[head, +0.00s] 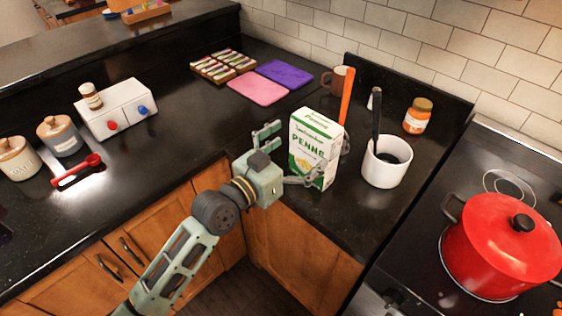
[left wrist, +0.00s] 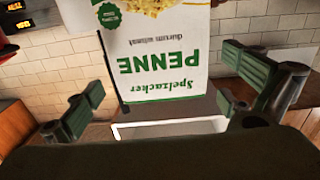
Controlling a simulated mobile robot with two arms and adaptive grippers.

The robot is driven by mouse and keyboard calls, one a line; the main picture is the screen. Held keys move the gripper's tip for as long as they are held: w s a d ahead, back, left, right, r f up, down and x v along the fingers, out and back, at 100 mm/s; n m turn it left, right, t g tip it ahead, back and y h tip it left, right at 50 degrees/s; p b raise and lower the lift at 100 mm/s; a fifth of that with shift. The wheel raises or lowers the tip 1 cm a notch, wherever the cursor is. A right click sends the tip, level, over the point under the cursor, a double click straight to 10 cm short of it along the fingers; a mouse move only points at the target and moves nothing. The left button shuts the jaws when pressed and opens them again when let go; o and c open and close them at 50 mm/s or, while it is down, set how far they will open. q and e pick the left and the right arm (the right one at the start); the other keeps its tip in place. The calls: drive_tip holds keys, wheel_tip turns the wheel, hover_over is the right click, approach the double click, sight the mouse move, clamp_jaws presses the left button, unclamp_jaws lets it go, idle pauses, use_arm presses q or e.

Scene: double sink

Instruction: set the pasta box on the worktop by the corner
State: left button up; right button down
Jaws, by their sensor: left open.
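The pasta box (head: 316,147), white and green with "PENNE" on it, stands upright on the black worktop (head: 215,115) near the inner corner. My left gripper (head: 280,158) is at the left side of the box, with its fingers apart. In the left wrist view the box (left wrist: 163,60) appears upside down between the open fingers (left wrist: 168,95), with a gap visible on both sides. The lower part of the box is partly hidden behind a finger in the head view. My right gripper is not in view.
A red pot (head: 505,240) sits on the stove. Bare worktop lies left of the gripper.

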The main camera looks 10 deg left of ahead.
use_arm(q)
drive_tip(key=b+v, duration=0.1)
drive_tip(key=v, duration=0.7)
drive_tip(key=shift+a, duration=0.1)
